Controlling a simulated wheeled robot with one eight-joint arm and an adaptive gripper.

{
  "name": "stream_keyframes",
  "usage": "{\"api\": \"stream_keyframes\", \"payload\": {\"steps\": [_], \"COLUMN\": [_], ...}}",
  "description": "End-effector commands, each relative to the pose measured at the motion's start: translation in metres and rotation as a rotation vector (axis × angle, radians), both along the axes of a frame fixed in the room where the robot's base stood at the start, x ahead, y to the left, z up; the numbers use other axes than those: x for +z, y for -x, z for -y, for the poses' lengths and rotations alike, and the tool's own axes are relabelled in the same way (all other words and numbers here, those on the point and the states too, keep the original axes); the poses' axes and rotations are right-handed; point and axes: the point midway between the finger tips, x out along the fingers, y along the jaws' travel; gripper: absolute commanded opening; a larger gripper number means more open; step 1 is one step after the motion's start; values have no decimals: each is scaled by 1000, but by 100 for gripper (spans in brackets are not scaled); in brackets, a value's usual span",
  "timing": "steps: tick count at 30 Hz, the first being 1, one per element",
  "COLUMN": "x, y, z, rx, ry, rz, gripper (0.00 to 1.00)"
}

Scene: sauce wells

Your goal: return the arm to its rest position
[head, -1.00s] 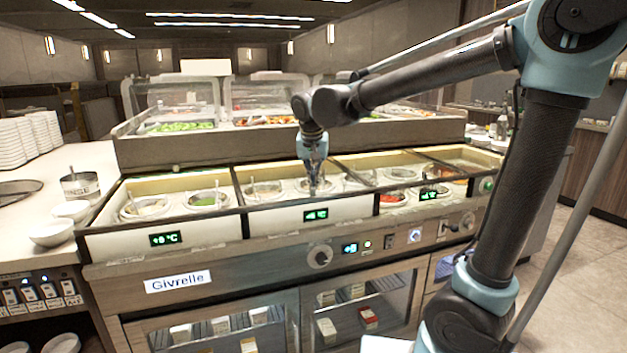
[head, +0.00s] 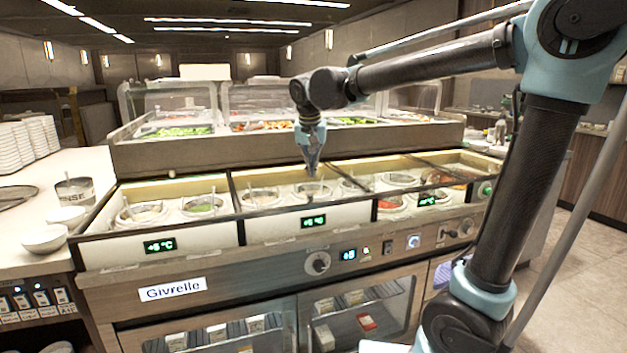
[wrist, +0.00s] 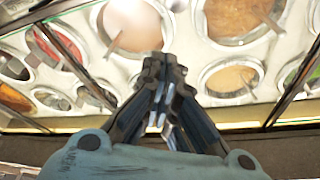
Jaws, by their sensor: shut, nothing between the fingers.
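My gripper (head: 313,170) points down over the middle section of the sauce counter (head: 180,300), in front of the raised salad display. It also shows in the wrist view (wrist: 160,88), with its fingers together and nothing between them. In the head view its tips appear just above a round sauce well (head: 312,190); I cannot tell the exact height. My arm reaches in from the right with its elbow high. In the wrist view, round wells with spoons lie beyond the fingers, including a brown sauce well (wrist: 232,78).
The salad display (head: 130,155) with clear covers stands behind the wells. White bowls (head: 45,238) and a can marked "RINSE" (head: 75,190) stand on the left counter, with stacked plates (head: 38,135) behind. Black dividers (head: 236,205) separate the well sections. Open floor (head: 580,225) lies at right.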

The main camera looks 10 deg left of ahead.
Motion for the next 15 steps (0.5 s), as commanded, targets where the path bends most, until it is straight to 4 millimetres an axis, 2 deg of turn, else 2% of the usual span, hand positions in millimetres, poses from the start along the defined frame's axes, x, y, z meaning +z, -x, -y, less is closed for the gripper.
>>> {"api": "stream_keyframes", "payload": {"steps": [6, 11, 14, 15], "x": [29, 37, 35, 33], "y": [9, 12, 11, 10], "z": [1, 3, 16, 27], "rx": [0, -1, -5, -7], "ry": [0, 1, 4, 6], "rz": [0, 0, -4, -7], "gripper": [0, 0, 0, 0]}}
